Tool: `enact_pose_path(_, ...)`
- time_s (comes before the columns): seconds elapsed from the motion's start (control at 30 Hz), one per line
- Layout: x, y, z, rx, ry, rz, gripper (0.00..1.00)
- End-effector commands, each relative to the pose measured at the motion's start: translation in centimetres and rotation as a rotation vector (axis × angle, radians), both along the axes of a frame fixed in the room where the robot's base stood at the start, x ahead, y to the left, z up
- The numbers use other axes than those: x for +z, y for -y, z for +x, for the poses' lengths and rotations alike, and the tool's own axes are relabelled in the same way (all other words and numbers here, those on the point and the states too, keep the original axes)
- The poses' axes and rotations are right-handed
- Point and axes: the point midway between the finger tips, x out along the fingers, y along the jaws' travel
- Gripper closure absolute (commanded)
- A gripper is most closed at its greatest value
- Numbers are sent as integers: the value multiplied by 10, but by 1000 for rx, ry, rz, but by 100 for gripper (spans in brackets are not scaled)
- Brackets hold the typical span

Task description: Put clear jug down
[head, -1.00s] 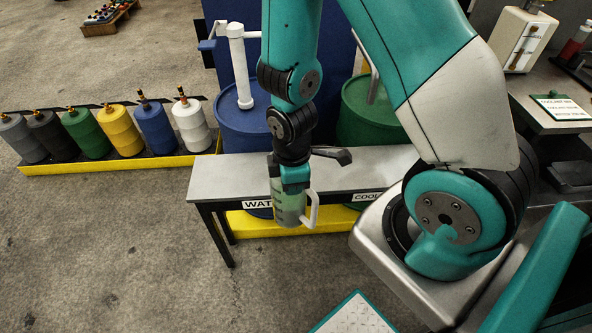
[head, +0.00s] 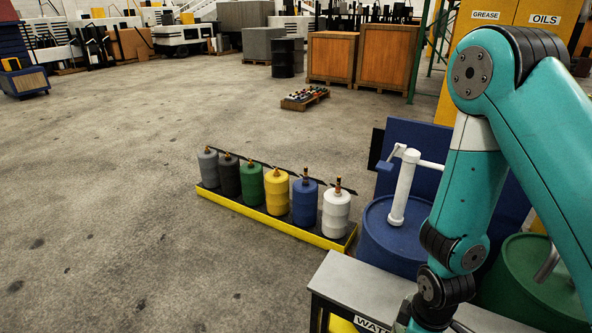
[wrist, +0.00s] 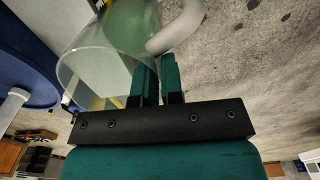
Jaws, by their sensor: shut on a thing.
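The clear jug (wrist: 88,68) shows in the wrist view, see-through with a pale handle (wrist: 178,30) and a green tint inside. My gripper (wrist: 158,72) is shut on it on its handle side; whether the fingers grip the wall or the handle is unclear. In the head view the jug is out of frame, below the bottom edge. The grey-topped bench (head: 350,280) with a label starting "WAT" is partly in view at the bottom. The jug's height over the bench cannot be told.
A blue drum (head: 385,240) with a white pump (head: 403,188) stands behind the bench, and a green drum (head: 530,275) to its right. Several coloured canisters stand in a yellow-edged tray (head: 270,222). The floor at left is clear.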

Motion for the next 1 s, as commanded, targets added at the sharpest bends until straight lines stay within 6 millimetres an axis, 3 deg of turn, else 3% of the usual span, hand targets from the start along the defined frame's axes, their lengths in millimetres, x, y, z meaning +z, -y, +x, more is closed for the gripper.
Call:
enact_pose_path(0.53, 8, 27, 82, -802, 3, 0, 100)
enact_pose_path(0.73, 12, 32, 94, -930, 2, 1, 100)
enact_pose_path(1.0, 12, 33, 95, -945, 1, 0, 100)
